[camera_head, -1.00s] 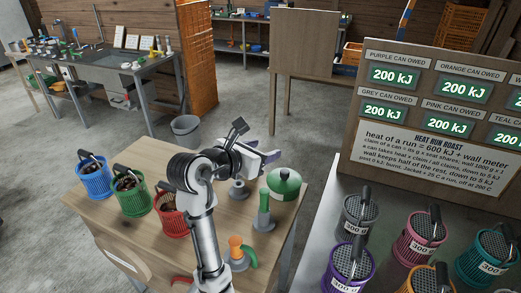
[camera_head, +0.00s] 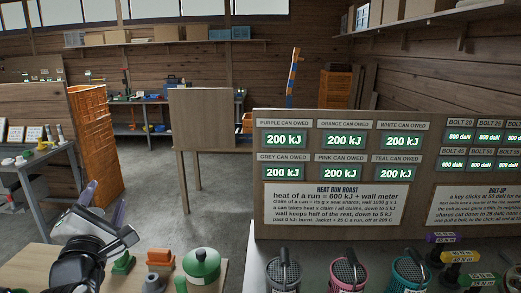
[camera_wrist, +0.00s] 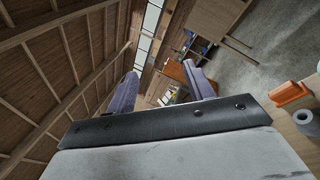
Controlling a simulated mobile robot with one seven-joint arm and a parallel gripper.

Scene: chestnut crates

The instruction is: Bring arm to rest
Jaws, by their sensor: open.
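My gripper (camera_head: 83,207) is at the lower left of the head view, raised above the wooden table (camera_head: 40,268). In the wrist view its two purple-grey fingers (camera_wrist: 158,88) stand wide apart with nothing between them. The wrist view looks past the fingers to the wooden wall, the roof beams and the windows. My arm (camera_head: 70,255) is folded at the lower left edge of the head view, and its lower links are out of frame.
A green lidded pot (camera_head: 202,266) and an orange block-like piece (camera_head: 160,257) stand right of my arm. Several mesh-topped cans (camera_head: 349,272) stand before the sign board (camera_head: 330,215) at right. Open floor (camera_head: 150,215) lies beyond the table.

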